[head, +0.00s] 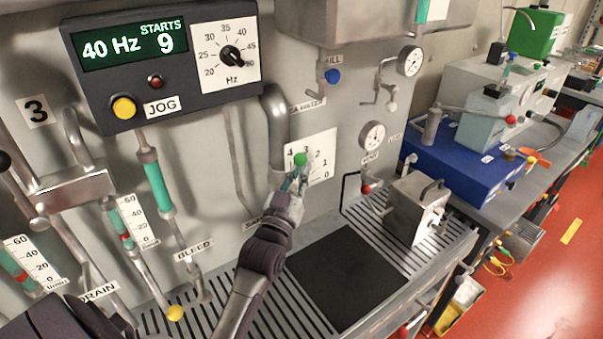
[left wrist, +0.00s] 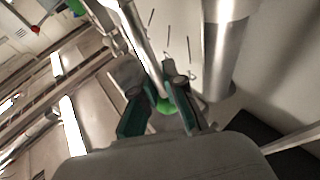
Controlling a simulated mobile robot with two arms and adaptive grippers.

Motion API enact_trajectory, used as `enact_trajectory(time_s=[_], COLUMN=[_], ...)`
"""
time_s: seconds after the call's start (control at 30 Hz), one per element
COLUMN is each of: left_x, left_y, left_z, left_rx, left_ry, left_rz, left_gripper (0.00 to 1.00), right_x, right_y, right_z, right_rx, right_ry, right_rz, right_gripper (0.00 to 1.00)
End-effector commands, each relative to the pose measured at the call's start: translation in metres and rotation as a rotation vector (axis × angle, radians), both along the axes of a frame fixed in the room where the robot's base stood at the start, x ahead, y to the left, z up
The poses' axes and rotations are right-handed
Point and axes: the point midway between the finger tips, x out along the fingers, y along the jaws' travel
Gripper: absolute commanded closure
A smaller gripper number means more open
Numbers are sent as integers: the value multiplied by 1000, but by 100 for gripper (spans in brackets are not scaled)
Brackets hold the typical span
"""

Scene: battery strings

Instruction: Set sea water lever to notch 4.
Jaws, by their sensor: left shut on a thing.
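The sea water lever has a green knob (head: 300,159) in front of a white scale plate (head: 322,146) marked 0 to 4. In the head view the knob lies just below the 3 and 4 marks; exactly which notch it is at, I cannot tell. My left gripper (head: 293,181) is at the lever, just under the knob, shut on it. The gripper hides the lower part of the lever and its pivot. My right gripper is not in view.
A thick grey pipe (head: 276,125) runs down beside the scale plate. A label (head: 262,219) below is partly hidden by my arm. A grey metal box (head: 412,207) stands on the slotted tray (head: 455,240) to the right, near a dark mat (head: 347,275). Gauges and valves are mounted above.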

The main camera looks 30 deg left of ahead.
Motion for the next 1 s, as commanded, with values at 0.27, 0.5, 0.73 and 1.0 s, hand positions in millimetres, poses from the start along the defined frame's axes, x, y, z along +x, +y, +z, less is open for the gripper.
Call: enact_trajectory(time_s=[0.27, 0.5, 0.73, 1.0], left_x=[0, 0, 0, 0], left_y=[0, 0, 0, 0], left_z=[-1, 3, 38, 85], left_rx=[-2, -2, -1, -3], left_ry=[3, 1, -4, -2], left_rz=[-1, -1, 0, -1], left_gripper=[64, 64, 64, 64], right_x=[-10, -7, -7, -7], right_y=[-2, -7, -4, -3], right_z=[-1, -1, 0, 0], right_rx=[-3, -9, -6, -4], right_ry=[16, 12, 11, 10], right_rz=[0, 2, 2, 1], right_gripper=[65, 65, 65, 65])
